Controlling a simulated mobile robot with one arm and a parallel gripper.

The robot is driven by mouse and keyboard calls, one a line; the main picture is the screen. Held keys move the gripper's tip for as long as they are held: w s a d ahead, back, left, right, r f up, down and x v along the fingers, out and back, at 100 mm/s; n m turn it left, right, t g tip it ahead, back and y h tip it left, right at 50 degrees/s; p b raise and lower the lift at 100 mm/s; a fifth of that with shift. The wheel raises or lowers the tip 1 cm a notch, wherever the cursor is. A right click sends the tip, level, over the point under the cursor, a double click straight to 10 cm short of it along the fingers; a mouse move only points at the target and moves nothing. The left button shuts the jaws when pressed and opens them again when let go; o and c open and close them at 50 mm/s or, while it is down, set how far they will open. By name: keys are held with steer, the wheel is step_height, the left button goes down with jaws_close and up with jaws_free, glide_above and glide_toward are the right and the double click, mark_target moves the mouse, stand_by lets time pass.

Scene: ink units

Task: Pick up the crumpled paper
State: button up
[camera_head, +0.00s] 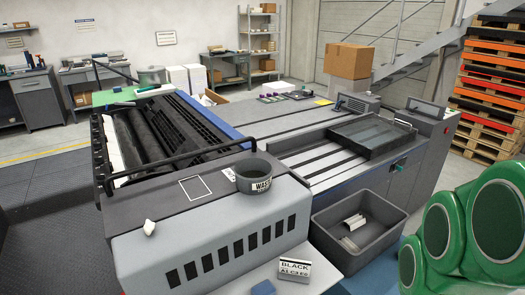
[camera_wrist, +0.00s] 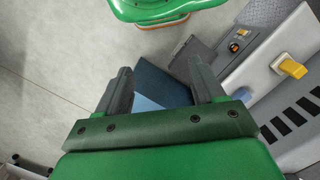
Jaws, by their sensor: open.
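A small white crumpled paper (camera_head: 149,227) lies on the top of the grey printing machine (camera_head: 196,226), near its front left edge. It stands apart from the round dark tub (camera_head: 260,173) labelled with "WAS…". I do not see the paper in the wrist view. My gripper (camera_wrist: 158,70) is open in the wrist view, with nothing between its two dark fingers. It points down past the machine's side, over the floor and a blue surface. The gripper itself is not seen in the head view, where my green arm fills the lower right.
A grey bin (camera_head: 367,251) holding pale scraps stands right of the machine. A box labelled "BLACK" (camera_head: 294,269) and a blue block (camera_head: 263,288) are on a pale surface in front. A white outlined rectangle (camera_head: 195,188) marks the machine top. Stacked pallets (camera_head: 490,85) stand at the right.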

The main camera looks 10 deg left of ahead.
steer(key=w+a+r+m+g+y, duration=0.1)
steer(key=w+a+m+y, duration=0.15)
steer(key=w+a, duration=0.75)
steer(key=m+g+y, duration=0.4)
steer(key=m+y, duration=0.5)
glide_toward(151, 222)
steer(key=shift+s+a+f+n+h, duration=0.15)
steer(key=shift+s+a+f, duration=0.1)
steer(key=shift+s, duration=0.15)
steer(key=shift+s+a+f+n+h, duration=0.15)
steer(key=shift+s+f, duration=0.1)
steer(key=shift+s, duration=0.15)
steer(key=shift+w+a+f, duration=0.2)
steer(key=shift+a+f, duration=0.05)
steer(key=shift+a, duration=0.25)
steer(key=shift+a+f+g, duration=0.1)
steer(key=shift+a+g, duration=0.1)
steer(key=shift+g, duration=0.1)
steer(key=shift+r+x, duration=0.15)
steer(key=shift+x, duration=1.7)
steer(key=shift+r+x, duration=0.15)
steer(key=shift+x, duration=1.75)
steer(key=shift+w+a, duration=0.1)
steer(key=c, duration=1)
steer(key=shift+c, duration=0.2)
